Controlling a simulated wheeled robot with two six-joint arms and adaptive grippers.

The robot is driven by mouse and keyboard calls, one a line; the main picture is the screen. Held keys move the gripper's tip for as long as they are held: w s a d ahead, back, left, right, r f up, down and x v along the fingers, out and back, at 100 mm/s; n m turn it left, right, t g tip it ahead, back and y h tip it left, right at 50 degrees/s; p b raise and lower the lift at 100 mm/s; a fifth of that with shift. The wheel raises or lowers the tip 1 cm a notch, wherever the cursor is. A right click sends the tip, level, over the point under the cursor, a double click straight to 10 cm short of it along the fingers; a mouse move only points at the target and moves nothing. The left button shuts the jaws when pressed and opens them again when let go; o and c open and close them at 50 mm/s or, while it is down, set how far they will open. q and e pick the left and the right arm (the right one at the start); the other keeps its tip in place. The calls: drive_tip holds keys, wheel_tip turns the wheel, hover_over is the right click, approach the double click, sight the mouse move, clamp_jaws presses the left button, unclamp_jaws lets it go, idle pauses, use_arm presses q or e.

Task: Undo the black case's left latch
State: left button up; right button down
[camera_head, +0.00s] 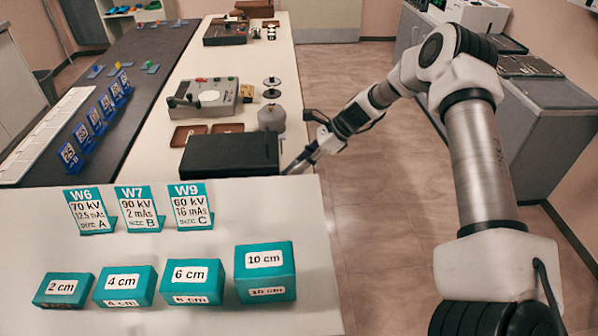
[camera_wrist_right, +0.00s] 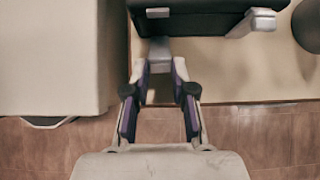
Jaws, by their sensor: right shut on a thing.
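The black case (camera_head: 230,155) lies closed on the cream table, just behind the near white table. Its latch side faces right, toward my right gripper (camera_head: 303,160). In the right wrist view the dark case (camera_wrist_right: 200,15) is at the top. My right gripper (camera_wrist_right: 160,70) has its fingers on both sides of the left latch (camera_wrist_right: 160,48), a small light grey piece on the case's edge, and is shut on it. The right latch (camera_wrist_right: 250,22) sticks out from the same edge, apart from the gripper. My left gripper is not in view.
The near white table (camera_head: 150,255) holds teal cards and several teal blocks, including a 10 cm block (camera_head: 265,272). A grey knob-like object (camera_head: 271,118) and a control box (camera_head: 208,97) stand behind the case. Open floor (camera_head: 370,200) lies to the right.

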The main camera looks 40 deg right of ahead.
drive_tip(key=b, duration=0.1)
drive_tip(key=f+y+b, duration=0.1)
drive_tip(key=f+t+b, duration=0.1)
drive_tip(key=shift+s+d, duration=0.25)
drive_tip(key=shift+d, duration=0.1)
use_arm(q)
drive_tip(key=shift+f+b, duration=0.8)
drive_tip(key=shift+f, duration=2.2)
use_arm(e)
drive_tip(key=shift+d+y, duration=0.1)
drive_tip(key=shift+y, duration=0.6)
drive_tip(key=c, duration=1)
unclamp_jaws()
drive_tip(key=shift+r, duration=0.1)
drive_tip(key=shift+o, duration=0.2)
drive_tip(key=v, duration=1.2)
